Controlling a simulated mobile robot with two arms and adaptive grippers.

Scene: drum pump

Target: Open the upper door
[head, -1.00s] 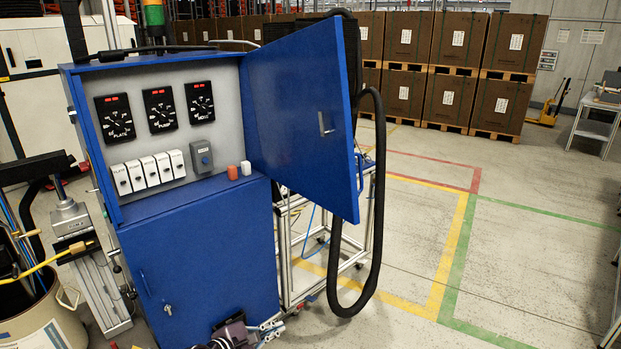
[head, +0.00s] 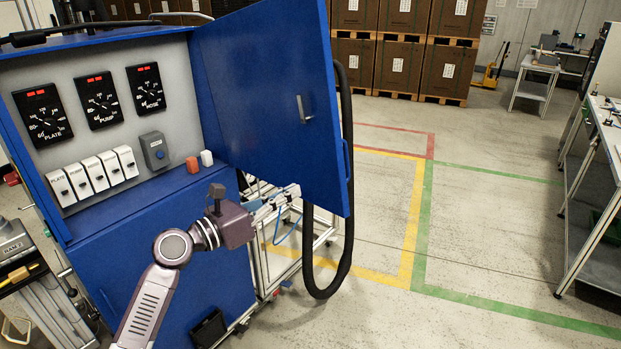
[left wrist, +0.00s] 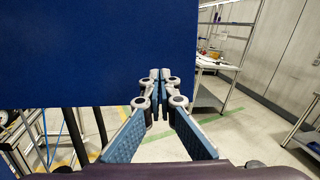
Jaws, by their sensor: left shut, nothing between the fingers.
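The upper door (head: 265,75) of the blue cabinet (head: 160,255) stands wide open, swung out to the right, with a small metal latch (head: 302,108) on its visible face. My left gripper (head: 292,192) is shut and empty at the door's lower edge. In the left wrist view the door (left wrist: 70,50) fills the upper left as a plain blue panel. The shut fingertips (left wrist: 160,76) show beside its lower right corner there; I cannot tell whether they touch it. My right gripper is not in view.
Inside the cabinet are gauges (head: 98,100), several white switches (head: 92,175) and a grey knob box (head: 154,150). A black hose (head: 346,240) hangs behind the door. Open floor (head: 385,270) lies to the right, with a workbench (head: 607,140) at the far right.

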